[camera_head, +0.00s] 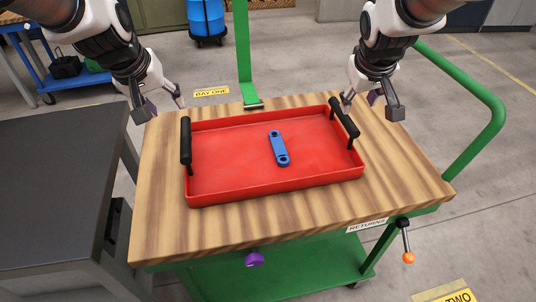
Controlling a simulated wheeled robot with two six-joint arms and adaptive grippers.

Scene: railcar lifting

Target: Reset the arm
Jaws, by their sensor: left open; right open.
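My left gripper (162,104) is open and empty above the far left corner of the wooden cart top (160,200). My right gripper (368,103) is open near the right handle (344,118) of a red tray (230,165). Its inner finger overlaps the handle's far end in this view; I cannot tell whether they touch. The tray lies on the cart top, with a black left handle (186,140). A blue link-shaped part with a hole at each end (278,148) lies in the tray.
A dark grey cabinet (60,180) stands close on the left. A green post (243,50) rises behind the cart, and a green rail (495,90) curves at its right. A lever with an orange knob (408,257) and a purple knob (254,259) are at the front.

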